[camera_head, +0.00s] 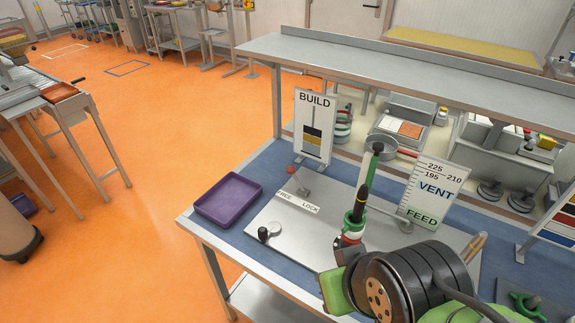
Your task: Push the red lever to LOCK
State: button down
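A white label (298,203) reading FREE at its left and LOCK at its right lies on a grey metal plate (270,210) on the bench. A small grey block (303,191) stands just behind the label. I cannot make out a clear red lever. My arm reaches in from the lower right, with a thick black joint (425,275) over the plate's front right. A green block shows at its left end. My gripper's fingers cannot be made out.
A purple tray (228,200) sits left of the plate. A black knob (263,234) is on the plate's front left. The BUILD sign (314,125) and the VENT/FEED sign (433,191) stand behind. Upright green and black parts (360,205) stand close to my arm. A shelf (400,85) overhangs the back.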

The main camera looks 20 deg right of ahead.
aim_at(290, 170)
jog(key=i+j+u, duration=0.1)
jog(key=j+u, duration=0.35)
jog(key=i+j+u, duration=0.1)
jog(key=j+u, duration=0.3)
jog(key=i+j+u, duration=0.2)
jog(key=j+u, duration=0.25)
jog(key=i+j+u, duration=0.2)
jog(key=u, duration=0.25)
jog(key=i+z, duration=0.15)
jog(key=i, duration=0.3)
jog(key=i+j+z, duration=0.1)
jog(key=i, duration=0.35)
jog(key=i+j+z, duration=0.15)
jog(key=i, duration=0.25)
jog(key=i+l+z, duration=0.15)
jog(key=i+z, duration=0.5)
jog(key=z, duration=0.15)
jog(key=i+z, duration=0.4)
jog(key=i+j+z, duration=0.2)
jog(key=z, duration=0.2)
jog(key=i+j+z, duration=0.4)
jog(key=i+l+z, duration=0.6)
jog(key=i, duration=0.15)
jog(key=i+l+z, duration=0.3)
jog(key=i+l+u, duration=0.1)
jog(key=i+l, duration=0.15)
jog(key=i, duration=0.1)
